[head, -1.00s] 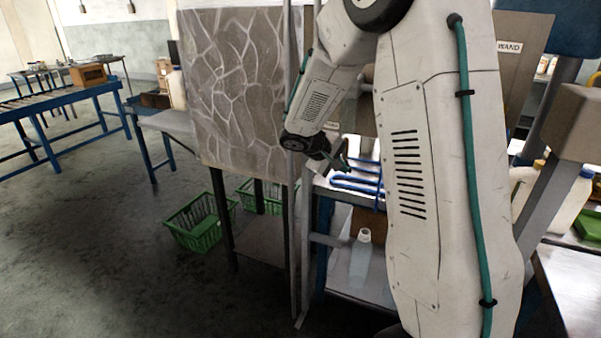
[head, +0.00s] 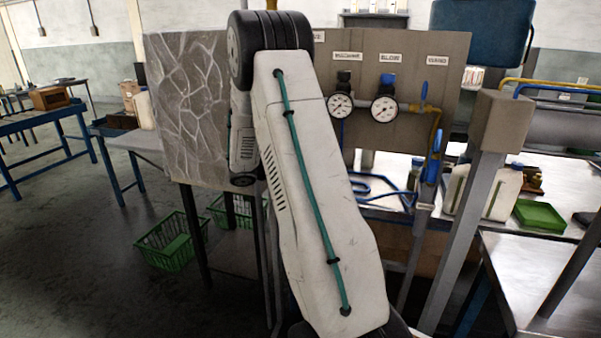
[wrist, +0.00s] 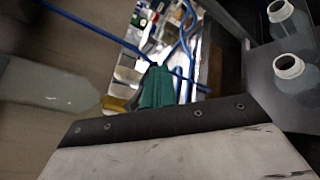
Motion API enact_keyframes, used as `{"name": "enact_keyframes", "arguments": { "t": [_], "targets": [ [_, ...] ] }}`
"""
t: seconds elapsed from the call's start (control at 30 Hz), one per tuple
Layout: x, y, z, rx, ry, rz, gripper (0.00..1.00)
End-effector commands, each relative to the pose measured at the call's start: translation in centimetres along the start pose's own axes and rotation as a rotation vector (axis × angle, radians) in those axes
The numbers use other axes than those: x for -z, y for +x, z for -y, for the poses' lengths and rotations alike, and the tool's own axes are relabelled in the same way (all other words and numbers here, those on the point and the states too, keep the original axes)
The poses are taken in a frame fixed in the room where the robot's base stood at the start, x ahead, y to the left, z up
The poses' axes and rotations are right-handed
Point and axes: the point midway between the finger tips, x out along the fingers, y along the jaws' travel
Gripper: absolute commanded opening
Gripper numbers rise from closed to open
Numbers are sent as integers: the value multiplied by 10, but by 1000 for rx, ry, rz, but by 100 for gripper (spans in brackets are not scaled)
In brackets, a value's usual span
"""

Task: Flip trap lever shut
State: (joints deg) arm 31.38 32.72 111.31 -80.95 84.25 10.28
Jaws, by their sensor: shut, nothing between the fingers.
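I cannot make out a lever marked as the trap in either view. In the head view, a brown panel (head: 400,60) carries two round gauges with labels above them. A small blue lever (head: 424,92) stands upright beneath the label at its right end. The panel's left part is hidden behind my arm. My gripper (wrist: 157,75) shows in the wrist view as short green fingers, shut and empty, in front of blue tubing (wrist: 115,38). In the head view my gripper is hidden behind my arm.
A blue-handled wand (head: 434,160) hangs from a yellow pipe right of the gauges. A grey post (head: 465,215) stands before the bench. Two pale bottles (wrist: 290,70) show at right in the wrist view. Green crates (head: 170,245) stand on the floor; open floor lies left.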

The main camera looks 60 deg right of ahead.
Motion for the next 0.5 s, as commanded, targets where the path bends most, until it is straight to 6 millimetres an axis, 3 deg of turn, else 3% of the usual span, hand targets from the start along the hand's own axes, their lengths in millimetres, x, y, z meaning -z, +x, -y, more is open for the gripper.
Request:
{"name": "enact_keyframes", "arguments": {
  "t": [0.27,0.5],
  "targets": [
    [0,-4,3,2,5,-6,0],
    [1,-22,36,1,1,-2,0]
  ]
}}
